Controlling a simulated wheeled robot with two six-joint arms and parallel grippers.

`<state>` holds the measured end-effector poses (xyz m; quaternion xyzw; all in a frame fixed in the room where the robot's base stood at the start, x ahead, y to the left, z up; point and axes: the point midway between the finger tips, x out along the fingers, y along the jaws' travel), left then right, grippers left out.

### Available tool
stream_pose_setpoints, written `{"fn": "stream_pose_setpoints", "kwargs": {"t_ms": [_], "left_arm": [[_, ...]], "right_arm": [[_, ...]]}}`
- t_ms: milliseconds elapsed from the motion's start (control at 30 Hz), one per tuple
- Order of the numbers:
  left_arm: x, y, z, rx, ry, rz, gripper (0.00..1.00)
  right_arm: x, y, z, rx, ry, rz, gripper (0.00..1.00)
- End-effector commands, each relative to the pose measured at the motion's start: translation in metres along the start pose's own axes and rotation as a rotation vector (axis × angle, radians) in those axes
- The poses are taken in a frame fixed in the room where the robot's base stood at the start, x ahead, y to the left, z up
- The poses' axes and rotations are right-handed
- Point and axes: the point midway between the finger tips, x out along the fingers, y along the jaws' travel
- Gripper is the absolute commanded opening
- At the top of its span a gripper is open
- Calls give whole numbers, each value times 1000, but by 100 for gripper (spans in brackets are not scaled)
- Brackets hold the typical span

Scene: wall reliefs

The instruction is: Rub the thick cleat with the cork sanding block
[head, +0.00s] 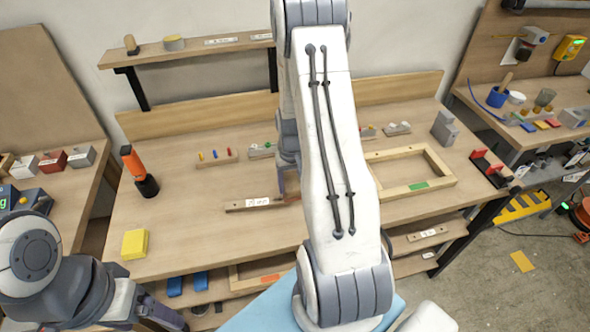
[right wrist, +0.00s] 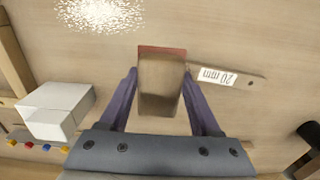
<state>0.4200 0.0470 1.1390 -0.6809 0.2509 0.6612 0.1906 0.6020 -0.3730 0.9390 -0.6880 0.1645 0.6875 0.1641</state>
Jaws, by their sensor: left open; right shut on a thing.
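A wooden cleat (head: 248,204) with a white label lies on the workbench. In the right wrist view the cleat (right wrist: 250,82) reads "20 mm" upside down. My right gripper (head: 290,192) is low over the bench at the cleat's right end. In the right wrist view its two purple fingers (right wrist: 163,105) are shut on a brown block with a reddish edge, the sanding block (right wrist: 160,85). The block overlaps the cleat's end in that view; I cannot tell whether they touch. My left gripper (head: 165,318) is open and empty at the bottom left, in front of the bench.
A yellow block (head: 135,243) and an orange-and-black tool (head: 138,172) stand on the bench's left. A wooden frame (head: 410,188) lies right of my arm. A peg strip (head: 212,158) is at the back. The bench between the yellow block and the cleat is clear.

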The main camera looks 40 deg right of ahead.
Motion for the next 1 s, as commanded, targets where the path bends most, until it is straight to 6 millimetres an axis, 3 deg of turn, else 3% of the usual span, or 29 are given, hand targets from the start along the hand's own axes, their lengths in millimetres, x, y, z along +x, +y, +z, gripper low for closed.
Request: {"fn": "stream_pose_setpoints", "kwargs": {"t_ms": [400,1000], "left_arm": [[-32,2,-2,-2,-1,0,85],[-32,2,-2,-2,-1,0,85]], "right_arm": [[-39,-4,-1,-4,2,0,0],[-39,-4,0,-5,1,0,0]]}}
